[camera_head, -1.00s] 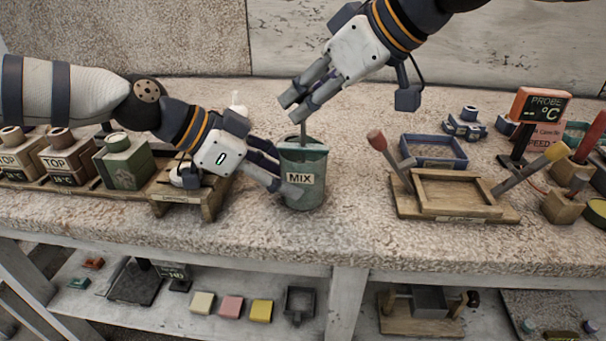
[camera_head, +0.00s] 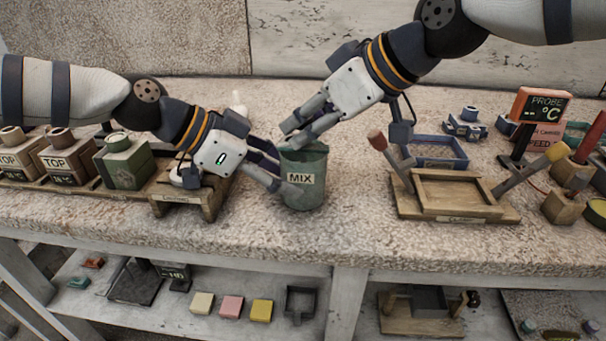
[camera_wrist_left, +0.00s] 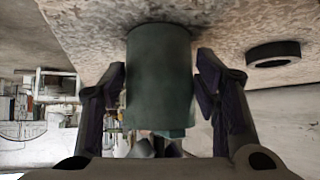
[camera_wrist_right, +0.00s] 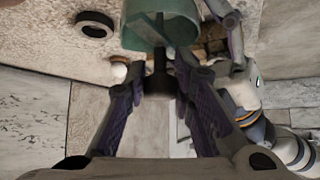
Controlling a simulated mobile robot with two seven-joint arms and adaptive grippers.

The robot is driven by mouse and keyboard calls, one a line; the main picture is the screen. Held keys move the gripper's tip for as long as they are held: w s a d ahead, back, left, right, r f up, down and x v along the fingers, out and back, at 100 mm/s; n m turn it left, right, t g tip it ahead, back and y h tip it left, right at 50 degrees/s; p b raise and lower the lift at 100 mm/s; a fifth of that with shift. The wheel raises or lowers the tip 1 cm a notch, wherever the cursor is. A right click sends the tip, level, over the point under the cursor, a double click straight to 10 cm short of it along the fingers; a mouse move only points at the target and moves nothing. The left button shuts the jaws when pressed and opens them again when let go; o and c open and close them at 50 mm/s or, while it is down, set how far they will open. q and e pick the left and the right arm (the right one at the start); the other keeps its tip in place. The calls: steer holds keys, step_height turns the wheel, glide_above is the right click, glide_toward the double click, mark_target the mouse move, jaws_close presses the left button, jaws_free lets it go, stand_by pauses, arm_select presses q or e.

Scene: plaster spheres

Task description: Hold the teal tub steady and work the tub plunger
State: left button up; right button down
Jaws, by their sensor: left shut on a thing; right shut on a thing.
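The teal tub (camera_head: 312,195) stands upright on the stone bench with a MIX label facing me. My left gripper (camera_head: 282,176) is shut on the tub, one finger on each side, as the left wrist view shows with the tub (camera_wrist_left: 160,80) between the fingers. My right gripper (camera_head: 288,137) is right above the tub's rim, shut on the tub plunger. In the right wrist view the plunger's dark handle (camera_wrist_right: 158,84) is between the fingers and its rod runs into the tub (camera_wrist_right: 160,28). In the head view the plunger is hidden by the fingers.
A wooden frame tray (camera_head: 455,210) with upright handles stands right of the tub, with a blue tray (camera_head: 435,163) behind it. A probe display (camera_head: 541,104) stands at far right. Bench front is clear.

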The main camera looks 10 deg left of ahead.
steer(key=shift+f, duration=0.15)
steer(key=shift+r, duration=2.35)
steer(key=shift+f, duration=2.4)
